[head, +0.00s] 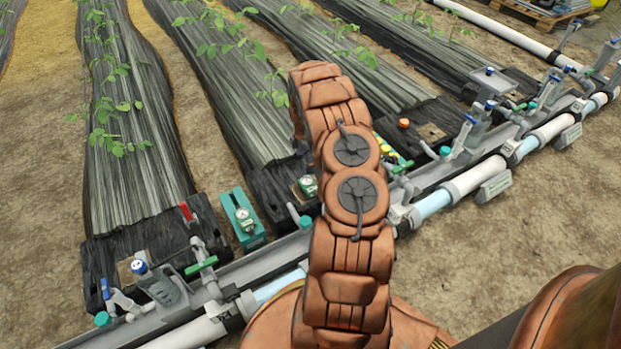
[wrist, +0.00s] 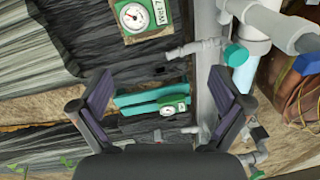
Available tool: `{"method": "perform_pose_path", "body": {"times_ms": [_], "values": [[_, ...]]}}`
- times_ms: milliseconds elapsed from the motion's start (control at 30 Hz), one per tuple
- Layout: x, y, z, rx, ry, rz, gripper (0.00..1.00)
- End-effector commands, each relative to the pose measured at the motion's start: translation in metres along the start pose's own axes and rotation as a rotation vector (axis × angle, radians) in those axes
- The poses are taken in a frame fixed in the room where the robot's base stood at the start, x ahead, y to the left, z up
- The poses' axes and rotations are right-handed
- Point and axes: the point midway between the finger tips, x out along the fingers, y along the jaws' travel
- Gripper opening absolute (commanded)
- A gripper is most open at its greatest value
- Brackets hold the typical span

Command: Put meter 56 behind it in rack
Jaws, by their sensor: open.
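In the head view a green meter (head: 308,186) sits on the black sheet beside my arm. A teal rack (head: 247,235) stands to its left; the rack (wrist: 135,99) shows between my fingers in the wrist view. A second small green meter (wrist: 174,108) is at the rack's right part; it also shows in the head view (head: 242,214). I cannot read which is 56. My gripper (wrist: 158,78) is open and empty above the rack; in the head view my arm hides it.
A grey rail (head: 270,264) and pipes with valves run diagonally along the skid. A teal-capped valve (wrist: 236,54) is close to my right finger. A red-handled valve (head: 187,211) stands left of the rack. Black-covered plant beds (head: 130,150) lie behind.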

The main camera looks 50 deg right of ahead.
Motion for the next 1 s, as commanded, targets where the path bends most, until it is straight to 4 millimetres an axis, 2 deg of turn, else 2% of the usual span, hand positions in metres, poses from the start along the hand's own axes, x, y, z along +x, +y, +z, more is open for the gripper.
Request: {"method": "perform_pose_path", "body": {"times_ms": [33,100,300,767,1000], "values": [[0.02,0.004,0.007,-0.02,0.014,0.008,1.0],[0.041,0.008,0.012,-0.057,0.032,0.017,1.0],[0.081,0.018,0.024,-0.137,0.07,0.049,1.0],[0.112,0.022,0.027,-0.175,0.087,0.066,1.0],[0.143,0.025,0.025,-0.176,0.085,0.069,1.0]]}}
